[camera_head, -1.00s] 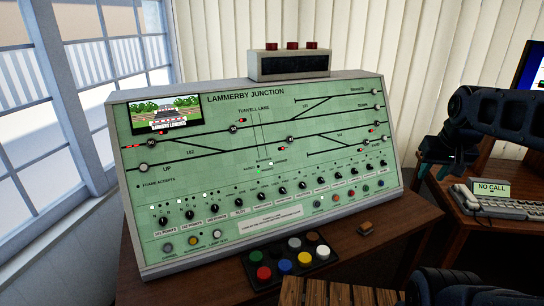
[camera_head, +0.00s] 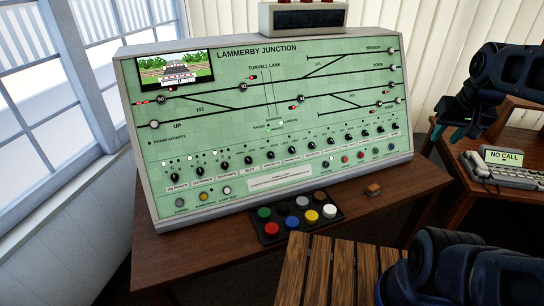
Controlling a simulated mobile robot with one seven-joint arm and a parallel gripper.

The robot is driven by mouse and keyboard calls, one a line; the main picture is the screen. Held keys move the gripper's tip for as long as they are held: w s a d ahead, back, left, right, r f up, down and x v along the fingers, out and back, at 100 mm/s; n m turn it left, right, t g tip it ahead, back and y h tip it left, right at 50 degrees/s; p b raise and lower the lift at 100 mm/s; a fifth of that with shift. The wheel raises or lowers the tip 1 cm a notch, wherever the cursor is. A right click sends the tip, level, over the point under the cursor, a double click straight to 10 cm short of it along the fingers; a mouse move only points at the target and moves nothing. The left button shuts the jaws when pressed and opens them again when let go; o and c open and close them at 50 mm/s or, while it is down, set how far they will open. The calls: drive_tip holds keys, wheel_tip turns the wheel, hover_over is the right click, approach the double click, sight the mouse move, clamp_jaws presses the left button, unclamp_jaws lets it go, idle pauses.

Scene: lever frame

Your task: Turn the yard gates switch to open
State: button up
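The green control panel (camera_head: 270,110) headed "Lammerby Junction" stands on the desk, tilted back. A row of black rotary knobs (camera_head: 268,154) with small white labels runs along its lower part. The labels are too small to read for certain, so I cannot tell which knob is the yard gates switch or where it points. My gripper (camera_head: 452,127) hangs at the right, clear of the panel and touching no knob. Its fingers look apart and hold nothing visible.
A tray of coloured buttons (camera_head: 262,240) and a small brown box (camera_head: 372,190) sit in front of the panel. A wooden slatted surface (camera_head: 325,265) is nearer. A keyboard unit reading "NO CALL" (camera_head: 505,158) stands on the right desk. Windows are at left.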

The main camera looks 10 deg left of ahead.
drive_tip(key=shift+w, duration=0.1)
drive_tip(key=w+a+f+n+g+y, duration=0.1)
drive_tip(key=w+a+f+n+g, duration=0.15)
drive_tip(key=w+a, duration=0.5)
drive_tip(key=w+a+f+n+g, duration=0.1)
drive_tip(key=w+a+f+n, duration=0.15)
drive_tip(key=w+a, duration=0.55)
drive_tip(key=n+t+h, duration=0.4)
drive_tip(key=n+h, duration=0.1)
drive_tip(key=n, duration=0.1)
approach(270, 154)
drive_tip(key=x, duration=0.8)
drive_tip(key=shift+w+d+f, duration=0.2)
drive_tip(key=shift+f, duration=0.05)
drive_tip(key=shift+c, duration=0.4)
drive_tip(key=c, duration=0.6)
